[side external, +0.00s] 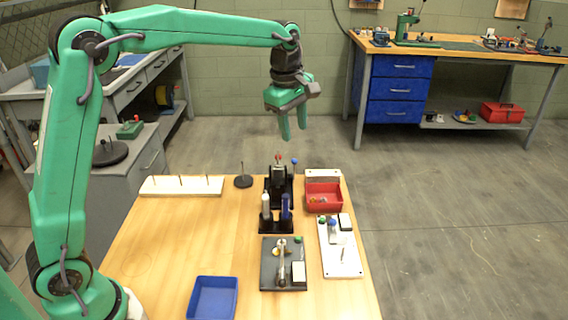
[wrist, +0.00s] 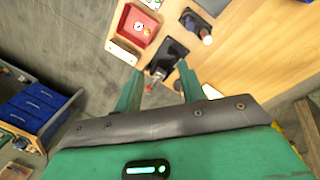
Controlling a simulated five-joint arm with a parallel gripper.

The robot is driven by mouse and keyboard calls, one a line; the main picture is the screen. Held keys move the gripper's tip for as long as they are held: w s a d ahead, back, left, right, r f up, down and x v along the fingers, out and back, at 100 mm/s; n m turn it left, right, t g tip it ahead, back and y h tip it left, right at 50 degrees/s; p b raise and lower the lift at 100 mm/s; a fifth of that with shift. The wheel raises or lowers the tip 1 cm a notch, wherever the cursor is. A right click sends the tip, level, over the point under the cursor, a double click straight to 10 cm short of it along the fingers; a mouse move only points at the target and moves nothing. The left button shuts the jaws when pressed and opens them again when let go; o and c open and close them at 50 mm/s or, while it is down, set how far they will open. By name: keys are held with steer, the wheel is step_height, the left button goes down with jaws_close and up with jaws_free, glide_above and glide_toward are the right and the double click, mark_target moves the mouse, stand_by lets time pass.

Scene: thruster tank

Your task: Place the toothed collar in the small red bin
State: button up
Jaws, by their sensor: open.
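The small red bin (side external: 340,205) stands on the wooden table's right side; it also shows at the top of the wrist view (wrist: 124,25). Several small coloured parts (side external: 318,199) lie in it, too small to identify. I cannot pick out the toothed collar for certain in either view. My gripper (side external: 293,130) is open, with nothing visible between its fingers, high above the table's far edge and apart from everything. In the wrist view its two green fingers (wrist: 160,72) point towards a red-tipped piece on a dark stand, well below.
A black holder (side external: 277,225) with white and blue bottles stands mid-table, behind a dark plate (side external: 269,277) with a metal fixture. A white board (side external: 346,262) with parts lies at right. A blue tray (side external: 213,299) is at front; a pegged white board (side external: 160,186) lies back left. The left-centre tabletop is clear.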

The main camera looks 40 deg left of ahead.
steer(key=s+a+m+t, duration=0.1)
steer(key=s+m+t, duration=0.1)
steer(key=s+m, duration=0.7)
steer(key=s+a+f+m+t, duration=0.1)
steer(key=s+m, duration=0.8)
steer(key=s, duration=1.1)
steer(key=shift+a+t, duration=0.4)
